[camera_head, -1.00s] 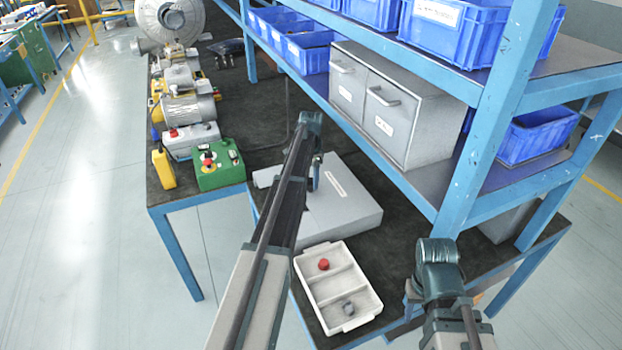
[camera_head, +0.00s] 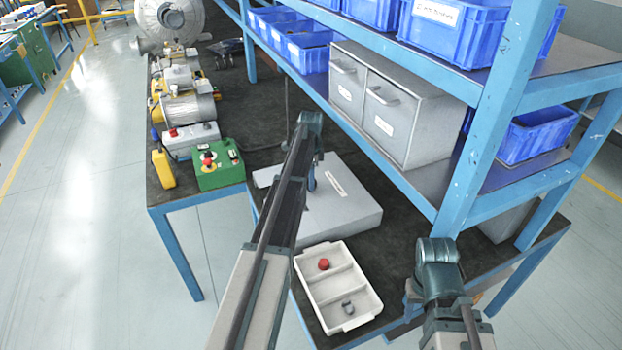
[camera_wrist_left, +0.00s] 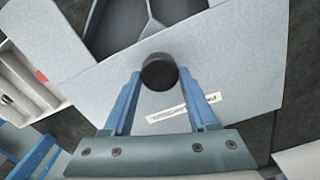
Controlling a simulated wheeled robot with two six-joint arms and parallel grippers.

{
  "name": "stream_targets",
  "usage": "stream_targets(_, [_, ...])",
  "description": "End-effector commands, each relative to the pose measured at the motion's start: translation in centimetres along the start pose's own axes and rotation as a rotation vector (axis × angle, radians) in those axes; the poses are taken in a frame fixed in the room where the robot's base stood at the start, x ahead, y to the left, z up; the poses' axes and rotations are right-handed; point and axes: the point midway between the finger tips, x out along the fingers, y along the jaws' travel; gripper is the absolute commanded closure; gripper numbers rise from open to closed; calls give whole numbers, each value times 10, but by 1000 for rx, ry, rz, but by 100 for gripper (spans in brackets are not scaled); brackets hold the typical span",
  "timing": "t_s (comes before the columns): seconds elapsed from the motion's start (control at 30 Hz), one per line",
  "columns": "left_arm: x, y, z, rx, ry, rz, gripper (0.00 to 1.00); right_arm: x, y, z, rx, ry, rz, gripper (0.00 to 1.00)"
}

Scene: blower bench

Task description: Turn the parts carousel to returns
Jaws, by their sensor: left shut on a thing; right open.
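The parts carousel is a flat grey housing (camera_head: 350,215) with a white label, on the dark bench top. In the left wrist view its grey cover (camera_wrist_left: 245,60) has a cut-out showing dark compartments and a light divider running toward a round black knob (camera_wrist_left: 159,72). My left gripper (camera_head: 312,182) reaches down over the housing. Its blue fingers (camera_wrist_left: 160,88) are shut on the knob from both sides. The label writing is too small to read. My right gripper (camera_head: 413,292) is low at the right, clear of the carousel, its fingers mostly hidden by its own arm.
A white divided tray (camera_head: 337,283) with a red part and a grey part sits in front of the carousel. A blue shelf rack with grey drawers (camera_head: 395,105) and blue bins stands to the right. A green control box (camera_head: 218,168) and motors are left.

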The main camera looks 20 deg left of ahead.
Motion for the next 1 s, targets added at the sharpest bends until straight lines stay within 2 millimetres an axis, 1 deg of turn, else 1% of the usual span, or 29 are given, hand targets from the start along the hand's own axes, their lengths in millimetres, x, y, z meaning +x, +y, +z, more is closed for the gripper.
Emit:
stream_targets(0.6, [0, 1, 0, 309, 0, 0, 100, 0, 0, 0, 0, 0, 0, 50])
stream_targets(1.0, [0, 1, 0, 477, 0, 0, 100, 0, 0, 0, 0, 0, 0, 50])
